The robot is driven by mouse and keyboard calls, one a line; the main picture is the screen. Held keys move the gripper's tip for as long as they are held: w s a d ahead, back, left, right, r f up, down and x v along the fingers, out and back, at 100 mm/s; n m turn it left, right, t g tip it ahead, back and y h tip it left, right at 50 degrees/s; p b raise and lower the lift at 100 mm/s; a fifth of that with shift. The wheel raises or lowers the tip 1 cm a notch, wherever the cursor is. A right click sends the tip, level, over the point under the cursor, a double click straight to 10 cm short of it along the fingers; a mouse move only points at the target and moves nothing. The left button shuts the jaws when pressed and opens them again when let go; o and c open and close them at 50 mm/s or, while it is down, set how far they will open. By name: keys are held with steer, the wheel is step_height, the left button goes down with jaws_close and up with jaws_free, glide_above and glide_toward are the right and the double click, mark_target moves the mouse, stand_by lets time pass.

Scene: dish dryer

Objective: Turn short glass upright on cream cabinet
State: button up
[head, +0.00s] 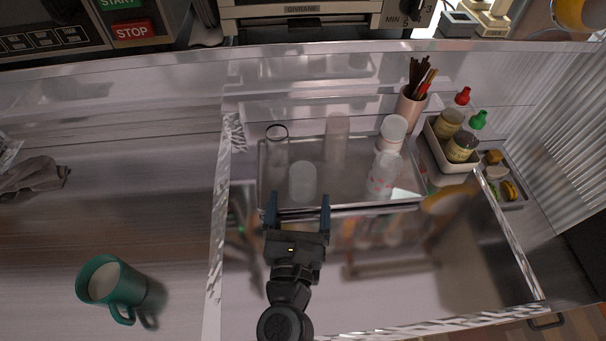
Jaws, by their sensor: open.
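A short, pale translucent glass (302,182) stands on a shallow metal tray (410,203) in the head view. No open rim shows at its top; I cannot tell surely which end is up. My gripper (298,207) is open, its two blue fingers spread at the tray's front edge. The glass is just beyond the fingertips, roughly in line with the gap, and nothing is seen held. I cannot tell whether a finger touches it. The cream cabinet cannot be told apart with certainty; a pale, shiny counter surface (180,200) extends left of the tray.
A dark-rimmed clear glass (277,147), a tall glass (337,140), a white cup (392,130) and a pink-patterned cup (383,174) crowd the tray. A utensil holder (408,107) and jar caddy (440,152) stand right. A green mug (105,283) sits front left.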

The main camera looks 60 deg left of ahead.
mark_target(302, 178)
steer(key=x, duration=0.4)
steer(key=shift+w+a+f, duration=0.1)
steer(key=shift+w+a, duration=0.15)
steer(key=shift+w, duration=0.1)
steer(key=shift+c, duration=0.2)
steer(key=c, duration=1.1)
steer(key=shift+r+p, duration=0.4)
steer(key=shift+r, duration=0.25)
step_height(302, 178, up, 3)
steer(key=p, duration=0.2)
steer(key=shift+r+p, duration=0.2)
steer(key=shift+p, duration=0.2)
steer(key=shift+s+d+r+p, duration=0.1)
steer(key=shift+d+r+p, duration=0.15)
steer(key=shift+d+r, duration=1.25)
steer(key=shift+s+d+r+p, duration=0.2)
steer(key=shift+d+r, duration=0.45)
steer(key=shift+d, duration=1.7)
steer(key=shift+d+r+p, duration=0.3)
steer(key=shift+d+r, duration=0.75)
steer(key=shift+d, duration=0.9)
